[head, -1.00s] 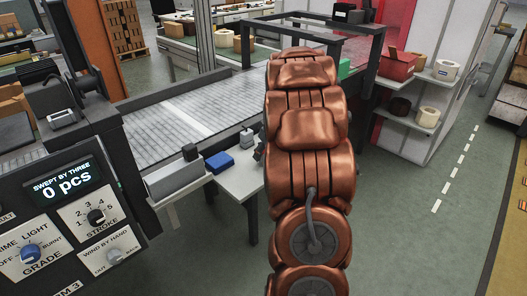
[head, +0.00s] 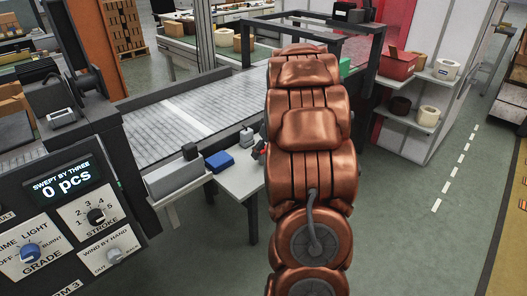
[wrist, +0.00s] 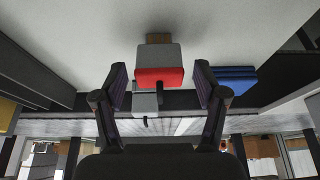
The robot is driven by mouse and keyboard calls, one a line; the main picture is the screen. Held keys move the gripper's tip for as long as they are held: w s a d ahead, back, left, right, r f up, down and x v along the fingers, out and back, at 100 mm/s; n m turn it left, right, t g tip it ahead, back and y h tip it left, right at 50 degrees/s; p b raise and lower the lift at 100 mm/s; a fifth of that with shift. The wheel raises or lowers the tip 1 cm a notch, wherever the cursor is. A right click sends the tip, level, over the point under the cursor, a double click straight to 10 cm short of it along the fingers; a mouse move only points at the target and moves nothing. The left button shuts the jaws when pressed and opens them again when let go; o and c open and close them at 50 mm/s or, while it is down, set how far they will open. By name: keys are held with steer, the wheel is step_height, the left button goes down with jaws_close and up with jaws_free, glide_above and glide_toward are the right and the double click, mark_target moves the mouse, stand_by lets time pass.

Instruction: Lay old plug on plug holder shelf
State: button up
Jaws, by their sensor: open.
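In the wrist view, a grey block with a red face and a short dark pin (wrist: 160,77) lies between the spread fingers of my gripper (wrist: 160,72). It looks like a plug; whether it is the old one I cannot tell. Gaps show between it and both fingers. A second grey piece with a dark pin (wrist: 145,103) is partly hidden behind it. In the head view, my arm hides most of the gripper. A small red bit (head: 262,148) shows at the arm's left edge, beside a grey piece (head: 246,138). I cannot identify the plug holder shelf for certain.
A small pale table (head: 240,181) bears a blue block (head: 219,161), also in the wrist view (wrist: 234,79). A grey box (head: 175,179) stands left of it. The conveyor (head: 165,123) runs behind. A right-hand shelf (head: 411,116) holds rolls. Floor is open at right.

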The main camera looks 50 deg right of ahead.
steer(key=b+v, duration=0.1)
steer(key=v, duration=1)
steer(key=s+a+f+g+y, duration=0.1)
steer(key=s+a+g, duration=0.15)
steer(key=a, duration=1.05)
steer(key=s+a+f+g, duration=0.1)
steer(key=s+a, duration=0.2)
steer(key=a, duration=0.9)
steer(key=s+a+f+g, duration=0.1)
steer(key=s+a+f, duration=0.1)
steer(key=s+a, duration=0.4)
steer(key=s+a+f+g+h, duration=0.1)
steer(key=s+a, duration=0.5)
steer(key=s, duration=0.8)
steer(key=shift+s+a+f+g, duration=0.25)
steer(key=shift+f+g, duration=0.2)
steer(key=shift+f, duration=0.45)
